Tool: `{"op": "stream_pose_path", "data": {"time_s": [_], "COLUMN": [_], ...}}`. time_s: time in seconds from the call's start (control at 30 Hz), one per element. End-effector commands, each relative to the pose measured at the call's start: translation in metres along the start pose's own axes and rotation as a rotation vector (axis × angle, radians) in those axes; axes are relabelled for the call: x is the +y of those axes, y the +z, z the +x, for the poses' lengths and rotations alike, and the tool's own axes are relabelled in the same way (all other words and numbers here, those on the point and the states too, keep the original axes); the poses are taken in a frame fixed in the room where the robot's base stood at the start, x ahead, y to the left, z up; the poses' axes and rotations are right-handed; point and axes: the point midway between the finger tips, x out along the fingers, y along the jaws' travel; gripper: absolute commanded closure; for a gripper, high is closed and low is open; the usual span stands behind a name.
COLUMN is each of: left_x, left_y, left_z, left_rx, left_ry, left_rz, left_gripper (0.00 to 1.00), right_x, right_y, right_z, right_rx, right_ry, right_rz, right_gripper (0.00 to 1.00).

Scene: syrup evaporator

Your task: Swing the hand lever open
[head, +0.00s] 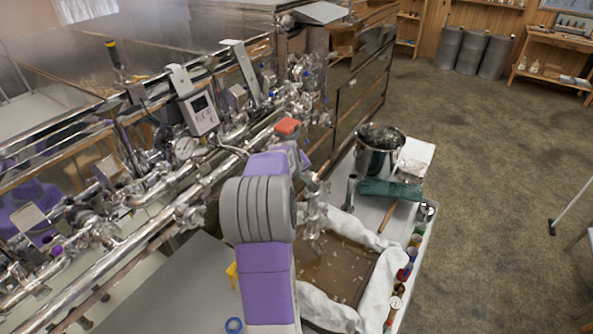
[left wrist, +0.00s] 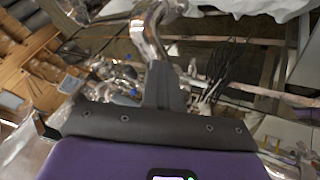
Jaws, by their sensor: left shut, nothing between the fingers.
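I cannot tell for sure which part is the hand lever; a red-orange handle (head: 287,127) sits on the pipework just above my purple arm in the head view. A metal draw-off spout (head: 314,200) hangs over the cloth-lined box, right of my arm. My left gripper (left wrist: 163,75) is shut and empty in the left wrist view. Its fingertips are close to a shiny curved metal pipe (left wrist: 150,38); I cannot tell if they touch. In the head view the fingers are hidden behind my own arm. My right gripper is in neither view.
Steel pipes with a gauge (head: 187,148) and a digital meter (head: 199,112) run along the evaporator. A cloth-lined box (head: 345,270) of brown liquid, a steel pot (head: 379,149) and a green cloth (head: 390,190) stand on the side table. The floor (head: 490,200) at right is mostly clear.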

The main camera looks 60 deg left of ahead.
Motion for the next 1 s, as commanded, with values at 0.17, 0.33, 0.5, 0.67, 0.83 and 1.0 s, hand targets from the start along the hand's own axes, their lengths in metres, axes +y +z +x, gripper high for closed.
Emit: {"op": "stream_pose_path", "data": {"time_s": [0.17,0.33,0.5,0.67,0.83,1.0], "left_x": [0.007,0.011,0.014,0.015,0.015,0.02], "left_y": [0.005,0.01,0.013,0.015,0.015,0.035], "left_z": [-0.042,-0.072,-0.092,-0.099,-0.099,-0.081], "left_rx": [0.0,0.0,0.001,0.0,-0.001,-0.032], "left_ry": [0.004,0.001,-0.001,-0.004,-0.005,-0.001], "left_rz": [0.0,-0.002,-0.003,-0.002,-0.003,0.036], "left_gripper": [1.0,1.0,1.0,1.0,1.0,1.0], "right_x": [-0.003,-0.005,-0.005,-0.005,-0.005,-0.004], "right_y": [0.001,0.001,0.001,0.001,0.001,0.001], "right_z": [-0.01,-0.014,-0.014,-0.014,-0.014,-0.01], "right_rx": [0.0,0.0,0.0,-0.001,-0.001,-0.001], "right_ry": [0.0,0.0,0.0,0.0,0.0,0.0], "right_rz": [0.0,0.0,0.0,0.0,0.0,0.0], "right_gripper": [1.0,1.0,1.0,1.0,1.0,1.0]}}
